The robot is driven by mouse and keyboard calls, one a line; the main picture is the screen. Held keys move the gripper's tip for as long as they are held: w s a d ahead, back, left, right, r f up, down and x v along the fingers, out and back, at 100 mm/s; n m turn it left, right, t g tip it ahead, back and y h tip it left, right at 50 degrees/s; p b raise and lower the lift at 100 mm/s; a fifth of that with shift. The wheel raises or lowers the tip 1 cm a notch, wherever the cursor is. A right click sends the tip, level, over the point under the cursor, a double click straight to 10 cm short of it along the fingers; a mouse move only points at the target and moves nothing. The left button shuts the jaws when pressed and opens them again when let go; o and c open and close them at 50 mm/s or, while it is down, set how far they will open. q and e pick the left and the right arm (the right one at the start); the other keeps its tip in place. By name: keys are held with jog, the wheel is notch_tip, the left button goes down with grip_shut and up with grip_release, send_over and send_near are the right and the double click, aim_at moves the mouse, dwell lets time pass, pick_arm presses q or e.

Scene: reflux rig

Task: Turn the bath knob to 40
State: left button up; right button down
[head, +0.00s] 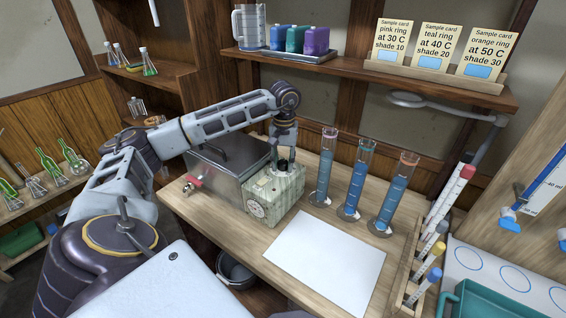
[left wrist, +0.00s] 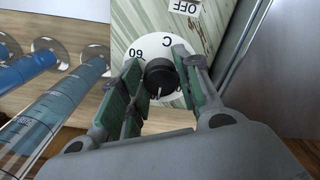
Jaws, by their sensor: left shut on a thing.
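The grey metal bath (head: 230,152) with a lid stands on the table, with a patterned control box (head: 285,190) at its right. My left gripper (head: 284,160) points down onto the top of this box. In the left wrist view its fingers are shut on the black bath knob (left wrist: 159,74), one finger on each side. The knob sits on a white dial (left wrist: 150,45) showing "60" and "C"; the other numbers are hidden. A pale mark on the knob points toward the bottom of that view. A round gauge (head: 257,211) is on the box's front. My right gripper is not in view.
Three tall cylinders of blue liquid, one of them the middle cylinder (head: 354,184), stand right of the box. A white sheet (head: 326,250) lies in front. Sample cards (head: 436,49) stand on the shelf above. A tube rack (head: 408,285) is at the right.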

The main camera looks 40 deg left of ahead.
aim_at(283, 162)
pick_arm(q)
jog(key=shift+r, duration=0.1)
jog(key=o, duration=1)
jog(key=shift+o, duration=0.2)
notch_tip(283, 162, up, 12)
dwell(0.6)
jog(key=shift+r, duration=0.1)
dwell(0.6)
